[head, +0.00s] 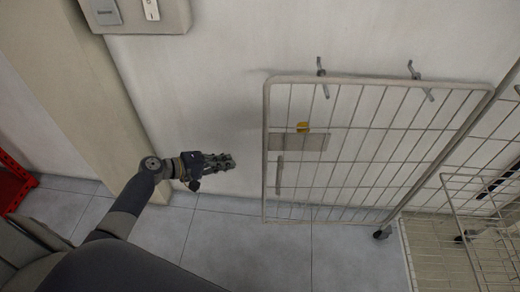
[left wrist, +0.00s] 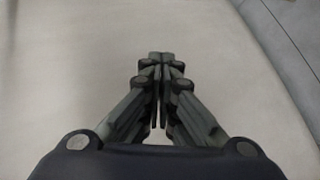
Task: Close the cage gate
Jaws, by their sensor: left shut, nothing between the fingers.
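The cage gate (head: 345,160) is a white wire-mesh panel in the head view. It stands swung out to the left of the cage (head: 460,225), in front of the wall. It carries a metal plate with a yellow knob (head: 303,127) and a vertical bar handle (head: 279,174) near its left edge. My left gripper (head: 232,161) is to the left of the gate, apart from its left edge. In the left wrist view the left gripper (left wrist: 160,58) is shut and empty, with pale wall behind it. My right gripper is not in view.
Two metal hooks stick out of the wall (head: 225,60) at the gate's top edge. A grey box (head: 150,12) with switches is on the wall above left. A red object (head: 12,185) stands at the far left. The tiled floor (head: 250,250) below the gate is clear.

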